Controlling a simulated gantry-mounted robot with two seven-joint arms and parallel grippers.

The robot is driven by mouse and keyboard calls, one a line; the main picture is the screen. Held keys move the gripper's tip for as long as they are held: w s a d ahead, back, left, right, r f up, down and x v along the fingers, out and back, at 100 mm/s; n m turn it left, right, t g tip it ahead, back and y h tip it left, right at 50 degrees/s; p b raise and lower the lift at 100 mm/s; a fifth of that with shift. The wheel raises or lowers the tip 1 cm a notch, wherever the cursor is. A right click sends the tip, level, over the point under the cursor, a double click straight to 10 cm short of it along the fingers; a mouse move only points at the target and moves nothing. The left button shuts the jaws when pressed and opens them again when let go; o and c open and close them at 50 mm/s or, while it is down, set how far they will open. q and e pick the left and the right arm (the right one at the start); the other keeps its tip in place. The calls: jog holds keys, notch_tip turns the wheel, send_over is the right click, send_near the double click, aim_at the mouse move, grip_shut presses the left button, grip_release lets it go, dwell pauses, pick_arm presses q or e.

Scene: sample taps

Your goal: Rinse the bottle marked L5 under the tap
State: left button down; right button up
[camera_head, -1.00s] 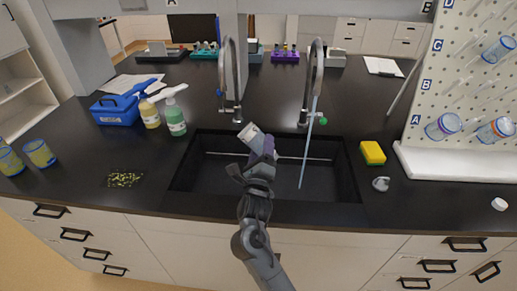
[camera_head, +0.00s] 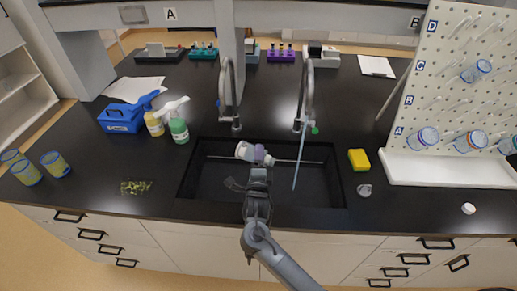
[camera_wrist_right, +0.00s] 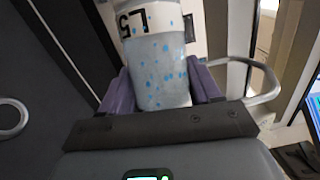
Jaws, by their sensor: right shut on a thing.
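The bottle marked L5 (camera_wrist_right: 158,62) is whitish with blue specks and a white band reading L5 in the right wrist view. My right gripper (camera_wrist_right: 155,88) is shut on it between purple finger pads. In the head view the bottle (camera_head: 246,151) lies nearly sideways over the back of the black sink (camera_head: 322,200), pointing left, with my right gripper (camera_head: 262,156) at its right side. The right tap (camera_head: 308,88) runs a thin stream of water (camera_head: 299,160) into the sink. The bottle is left of the stream, apart from it. My left gripper is out of view.
The left tap (camera_head: 228,88) stands close behind the bottle. A yellow sponge (camera_head: 359,160) and a small grey item (camera_head: 364,190) lie right of the sink. A pegboard rack (camera_head: 460,80) with several bottles stands at right. Soap bottles (camera_head: 179,130) stand at left.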

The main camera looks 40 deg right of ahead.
jog(key=n+g+p, duration=0.1)
jog(key=n+p, duration=0.2)
jog(key=p, duration=0.2)
jog(key=n+g+y+p, duration=0.1)
jog(key=n+p, duration=0.2)
jog(key=p, duration=0.3)
jog(key=shift+d, duration=0.1)
jog(key=n+g+p, duration=0.2)
jog(key=p, duration=0.1)
jog(key=n+p, duration=0.1)
jog(key=n, duration=0.1)
jog(key=shift+s+f+g, duration=0.25)
jog(key=shift+f+g, duration=0.1)
jog(key=shift+g, duration=0.05)
jog(key=shift+s+d+f+n+g+p, duration=0.1)
jog(key=shift+f+n+g+p, duration=0.1)
jog(key=shift+n+g+p, duration=0.6)
jog(key=n, duration=0.1)
jog(key=n+g+h, duration=0.1)
jog(key=shift+s+d+f+n+g, duration=0.2)
jog(key=shift+s+n+g, duration=0.1)
jog(key=shift+n, duration=0.1)
jog(key=shift+w+a, duration=0.1)
